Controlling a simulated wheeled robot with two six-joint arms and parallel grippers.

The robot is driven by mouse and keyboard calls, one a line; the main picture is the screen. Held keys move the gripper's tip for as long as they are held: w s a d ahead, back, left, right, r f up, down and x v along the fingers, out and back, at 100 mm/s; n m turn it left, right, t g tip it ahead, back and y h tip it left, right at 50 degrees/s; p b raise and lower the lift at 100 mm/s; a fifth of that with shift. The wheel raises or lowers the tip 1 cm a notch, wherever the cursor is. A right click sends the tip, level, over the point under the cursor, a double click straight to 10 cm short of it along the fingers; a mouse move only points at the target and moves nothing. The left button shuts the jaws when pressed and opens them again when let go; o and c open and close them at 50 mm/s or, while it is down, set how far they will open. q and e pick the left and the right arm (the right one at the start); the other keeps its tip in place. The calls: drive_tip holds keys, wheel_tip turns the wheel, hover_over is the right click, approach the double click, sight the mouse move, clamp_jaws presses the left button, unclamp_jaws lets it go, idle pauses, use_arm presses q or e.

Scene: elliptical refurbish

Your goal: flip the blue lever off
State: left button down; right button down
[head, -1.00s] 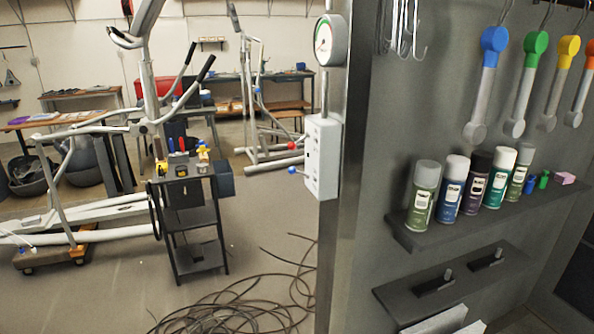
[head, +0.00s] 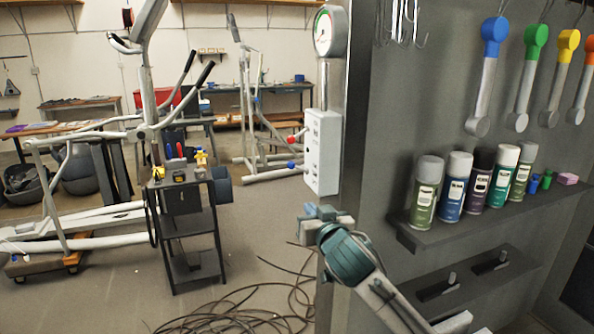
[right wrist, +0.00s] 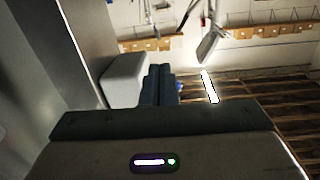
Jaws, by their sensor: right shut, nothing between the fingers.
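The white control box (head: 322,152) is fixed to the edge of the grey panel. The blue lever (head: 291,165) is a small blue knob sticking out to the left from its side, with a red-knobbed lever (head: 291,139) above it. My right gripper (head: 312,212) is shut and empty, below the box and apart from the blue lever. In the right wrist view its closed fingers (right wrist: 158,84) point toward the room beside the white box (right wrist: 122,78). A bit of blue (right wrist: 179,86) shows just past the fingertips, probably the lever's knob. My left gripper is out of view.
A round gauge (head: 329,32) sits on a pipe above the box. The grey panel (head: 390,140) lies right of the box, with a shelf (head: 440,238) of spray cans. A dark cart (head: 190,225) stands to the left; cables (head: 240,305) lie on the floor.

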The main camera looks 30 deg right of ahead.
drive_tip(key=s+a+r+t, duration=0.1)
drive_tip(key=s+r+t, duration=0.2)
drive_tip(key=r, duration=0.8)
drive_tip(key=shift+s+a+m, duration=0.3)
drive_tip(key=shift+s+a, duration=0.1)
drive_tip(key=shift+s, duration=0.2)
drive_tip(key=shift+f, duration=0.1)
wheel_tip(320, 180, up, 2)
drive_tip(key=p, duration=0.4)
hover_over(298, 168)
drive_tip(key=s+a, duration=0.2)
drive_tip(key=s, duration=0.3)
drive_tip(key=shift+w+f+p, duration=0.3)
drive_tip(key=shift+w+f, duration=0.3)
drive_tip(key=shift+f, duration=0.3)
drive_tip(key=shift+w+f+p, duration=0.25)
drive_tip(key=shift+w+f, duration=0.3)
drive_tip(key=shift+f, duration=0.35)
